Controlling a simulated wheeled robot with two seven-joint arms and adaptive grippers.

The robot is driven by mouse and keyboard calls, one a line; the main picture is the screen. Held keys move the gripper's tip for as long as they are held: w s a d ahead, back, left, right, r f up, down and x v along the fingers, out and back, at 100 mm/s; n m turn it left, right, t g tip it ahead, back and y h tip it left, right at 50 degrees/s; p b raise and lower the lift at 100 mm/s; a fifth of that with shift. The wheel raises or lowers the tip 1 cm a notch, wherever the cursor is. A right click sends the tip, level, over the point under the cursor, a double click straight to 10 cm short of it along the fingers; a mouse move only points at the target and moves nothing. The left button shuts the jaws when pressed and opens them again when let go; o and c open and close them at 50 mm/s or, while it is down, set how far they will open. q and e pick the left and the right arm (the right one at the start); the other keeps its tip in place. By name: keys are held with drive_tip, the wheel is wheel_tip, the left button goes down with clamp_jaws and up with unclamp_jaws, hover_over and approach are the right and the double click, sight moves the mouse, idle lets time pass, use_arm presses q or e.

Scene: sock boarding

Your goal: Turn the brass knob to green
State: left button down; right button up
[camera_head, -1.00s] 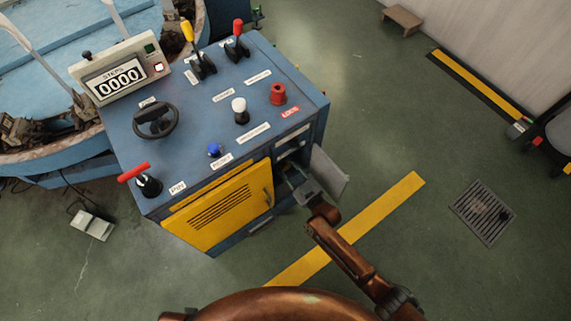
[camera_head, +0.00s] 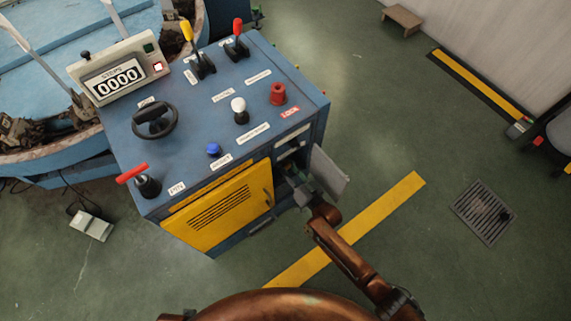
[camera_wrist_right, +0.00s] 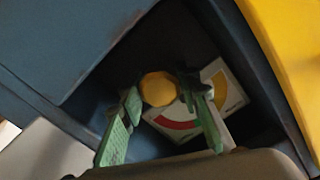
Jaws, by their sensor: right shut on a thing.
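The brass knob (camera_wrist_right: 158,89) shows in the right wrist view, inside a dark recess of the blue console. A white dial plate (camera_wrist_right: 222,92) lies behind it, with a red band and a yellow band in sight; part of the plate is hidden by a finger. My right gripper (camera_wrist_right: 157,97) has its green-padded fingers on both sides of the knob and is shut on it. In the head view my right gripper (camera_head: 300,192) reaches into the open compartment at the console's right front, and the knob is hidden there. My left gripper is not in view.
The blue console (camera_head: 190,125) carries levers, a handwheel, buttons and a counter reading 0000. An open grey door (camera_head: 329,170) stands right beside my right gripper. A yellow door panel (camera_head: 222,205) is left of the compartment.

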drive_tip(key=m, duration=0.3)
drive_tip(key=shift+d+m, duration=0.1)
drive_tip(key=shift+m, duration=0.2)
drive_tip(key=shift+w+m+b, duration=0.1)
drive_tip(key=shift+m+b, duration=0.2)
drive_tip(key=shift+m, duration=0.7)
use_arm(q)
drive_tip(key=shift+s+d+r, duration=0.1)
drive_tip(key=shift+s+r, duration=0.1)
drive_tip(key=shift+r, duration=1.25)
use_arm(e)
drive_tip(key=shift+m, duration=0.7)
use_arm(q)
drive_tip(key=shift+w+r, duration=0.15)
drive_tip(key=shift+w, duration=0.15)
use_arm(e)
drive_tip(key=shift+d, duration=0.1)
drive_tip(key=o, duration=1.2)
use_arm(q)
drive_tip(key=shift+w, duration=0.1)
